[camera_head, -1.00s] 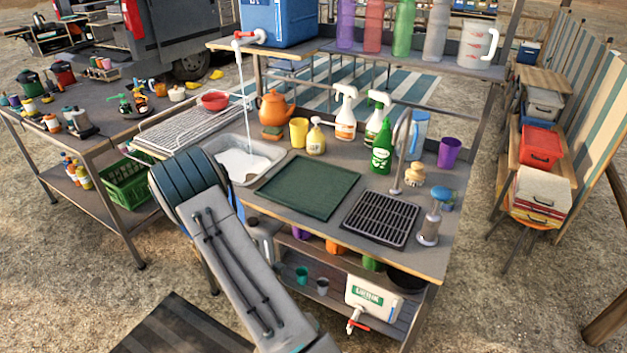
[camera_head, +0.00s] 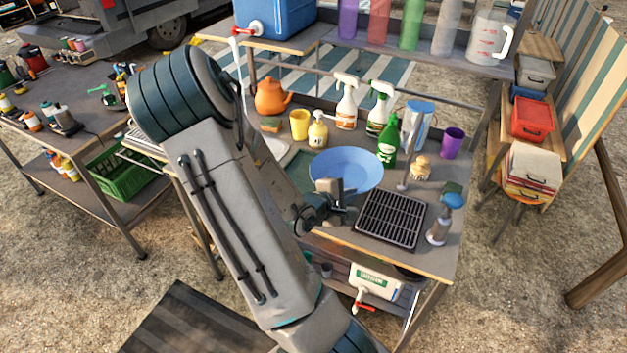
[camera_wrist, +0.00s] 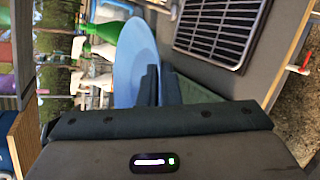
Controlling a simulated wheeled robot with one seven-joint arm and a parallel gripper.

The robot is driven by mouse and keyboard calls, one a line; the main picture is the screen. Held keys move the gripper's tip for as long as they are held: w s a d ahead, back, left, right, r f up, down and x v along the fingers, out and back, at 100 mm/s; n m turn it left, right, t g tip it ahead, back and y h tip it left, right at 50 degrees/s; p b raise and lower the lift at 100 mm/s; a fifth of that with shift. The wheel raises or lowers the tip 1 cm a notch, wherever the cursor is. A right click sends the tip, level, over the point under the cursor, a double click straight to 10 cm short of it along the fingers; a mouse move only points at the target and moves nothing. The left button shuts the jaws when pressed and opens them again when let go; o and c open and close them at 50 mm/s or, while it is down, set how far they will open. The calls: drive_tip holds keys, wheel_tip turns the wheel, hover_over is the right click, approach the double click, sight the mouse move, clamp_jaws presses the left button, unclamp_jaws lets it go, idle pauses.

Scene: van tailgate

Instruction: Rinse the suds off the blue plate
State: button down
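The blue plate (camera_head: 346,168) is above the green mat (camera_head: 299,172) on the counter, its upper face clear blue with no suds that I can make out. My gripper (camera_head: 334,190) is at its near rim and looks shut on it. In the wrist view the plate (camera_wrist: 128,62) stands close beside my gripper's dark fingers (camera_wrist: 161,86); the exact grip is partly hidden. The blue cooler (camera_head: 275,17) with its red tap (camera_head: 254,28) stands on the shelf at the back.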

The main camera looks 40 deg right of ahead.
drive_tip(key=shift+w+f, duration=0.15)
drive_tip(key=shift+f, duration=0.05)
drive_tip(key=w+f, duration=0.2)
drive_tip(key=w, duration=0.1)
drive_tip(key=w+f+b, duration=0.1)
drive_tip(key=w+f, duration=0.1)
drive_tip(key=w, duration=0.2)
drive_tip(key=w+f+b, duration=0.1)
drive_tip(key=w+f, duration=0.1)
drive_tip(key=w, duration=0.2)
drive_tip(key=shift+w+a+f, duration=0.15)
drive_tip(key=shift+a+f, duration=0.05)
drive_tip(key=shift+f, duration=0.05)
drive_tip(key=shift+w+f+p, duration=0.1)
drive_tip(key=shift+f+p, duration=0.55)
drive_tip(key=shift+f, duration=1.2)
drive_tip(key=c, duration=1.6)
unclamp_jaws()
drive_tip(key=shift+c, duration=0.2)
drive_tip(key=shift+f, duration=0.1)
